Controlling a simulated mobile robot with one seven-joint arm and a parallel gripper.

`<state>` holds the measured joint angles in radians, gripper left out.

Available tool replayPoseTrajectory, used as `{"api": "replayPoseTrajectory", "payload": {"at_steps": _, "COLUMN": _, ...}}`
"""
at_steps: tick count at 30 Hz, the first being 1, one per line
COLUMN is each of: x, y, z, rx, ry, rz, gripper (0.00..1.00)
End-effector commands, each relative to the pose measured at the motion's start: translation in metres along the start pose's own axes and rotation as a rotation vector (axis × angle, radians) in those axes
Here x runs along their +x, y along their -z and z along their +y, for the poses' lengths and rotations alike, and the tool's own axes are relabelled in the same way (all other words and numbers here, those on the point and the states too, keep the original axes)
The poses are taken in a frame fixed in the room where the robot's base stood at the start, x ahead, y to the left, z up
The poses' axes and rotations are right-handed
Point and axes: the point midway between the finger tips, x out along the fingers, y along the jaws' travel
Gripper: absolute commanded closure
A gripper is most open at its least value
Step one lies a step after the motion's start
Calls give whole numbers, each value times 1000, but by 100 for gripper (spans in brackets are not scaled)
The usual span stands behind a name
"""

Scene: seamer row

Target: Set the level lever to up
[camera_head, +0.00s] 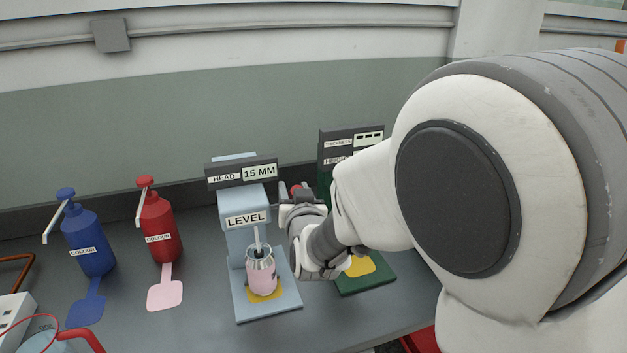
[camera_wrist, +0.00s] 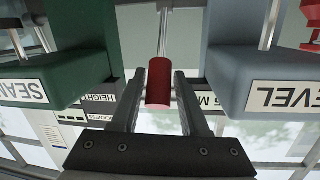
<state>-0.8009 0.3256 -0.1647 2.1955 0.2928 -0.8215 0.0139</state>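The level lever shows as a red cylindrical knob (camera_wrist: 158,84) on a thin metal rod in the wrist view. In the head view a bit of its red knob (camera_head: 296,190) shows beside the light blue LEVEL machine (camera_head: 238,221). My gripper (camera_wrist: 159,74) is open, with one finger on each side of the knob. Narrow gaps show between knob and fingers, so it is not clamped. In the head view my gripper (camera_head: 297,187) is right of the LEVEL sign. The lever's up or down setting cannot be told.
A pink-and-silver can (camera_head: 261,277) stands on the LEVEL machine's base. The green machine (camera_head: 367,281) is close on the right. A red pump bottle (camera_head: 160,232) and a blue one (camera_head: 88,243) stand left. My arm hides the bench's right side.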

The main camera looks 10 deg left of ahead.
Motion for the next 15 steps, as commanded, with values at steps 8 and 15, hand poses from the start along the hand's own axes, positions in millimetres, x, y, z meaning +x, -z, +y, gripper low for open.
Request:
{"api": "replayPoseTrajectory", "payload": {"at_steps": 8, "x": 0, "y": 0, "z": 0, "rx": 0, "ry": 0, "rz": 0, "gripper": 38}}
{"api": "replayPoseTrajectory", "payload": {"at_steps": 15, "x": -10, "y": 0, "z": 0, "rx": 1, "ry": 0, "rz": -1, "gripper": 38}}
